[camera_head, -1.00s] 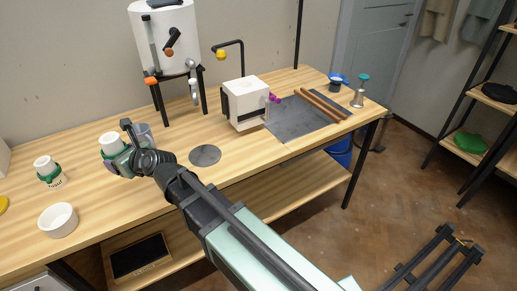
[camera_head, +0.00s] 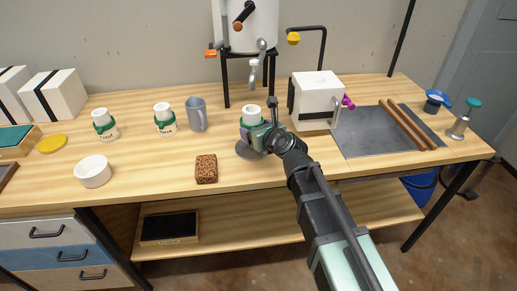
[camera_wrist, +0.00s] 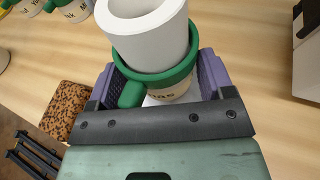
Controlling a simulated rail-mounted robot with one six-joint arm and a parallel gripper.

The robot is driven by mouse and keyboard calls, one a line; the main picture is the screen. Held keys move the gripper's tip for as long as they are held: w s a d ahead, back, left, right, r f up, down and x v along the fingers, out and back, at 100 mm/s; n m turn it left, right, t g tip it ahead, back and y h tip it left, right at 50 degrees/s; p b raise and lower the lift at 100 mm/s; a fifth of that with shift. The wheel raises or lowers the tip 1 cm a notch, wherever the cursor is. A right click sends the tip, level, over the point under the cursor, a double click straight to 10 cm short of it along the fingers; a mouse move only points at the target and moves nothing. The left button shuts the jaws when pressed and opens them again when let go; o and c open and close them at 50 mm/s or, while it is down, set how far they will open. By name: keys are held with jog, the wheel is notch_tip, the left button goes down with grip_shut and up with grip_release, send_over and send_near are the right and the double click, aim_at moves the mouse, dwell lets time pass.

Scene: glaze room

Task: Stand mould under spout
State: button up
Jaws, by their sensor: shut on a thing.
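The white tank (camera_head: 255,25) stands behind on a black stand. Its metal tap spout (camera_head: 254,76) hangs above and behind the mould. Two similar moulds (camera_head: 105,127) (camera_head: 165,121) stand to the left.
A grey mug (camera_head: 197,115) and a brown speckled block (camera_head: 206,169) are left of my gripper. A white bowl (camera_head: 93,171) sits near the front left.

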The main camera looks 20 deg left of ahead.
notch_tip(320, 180, down, 4)
jog(key=b, duration=0.4)
jog(key=shift+f, duration=0.1)
jog(key=shift+d+r, duration=0.1)
jog(key=shift+r, duration=0.2)
jog(key=shift+f, duration=0.15)
jog(key=o, duration=0.6)
jog(key=shift+f, duration=0.1)
jog(key=shift+c, duration=0.2)
jog(key=o, duration=0.5)
jog(key=shift+c, duration=0.2)
jog(key=shift+r, duration=0.3)
jog(key=p+v, duration=0.4)
jog(key=v, duration=0.8)
jog(key=shift+d, duration=0.1)
jog(key=shift+w, duration=0.1)
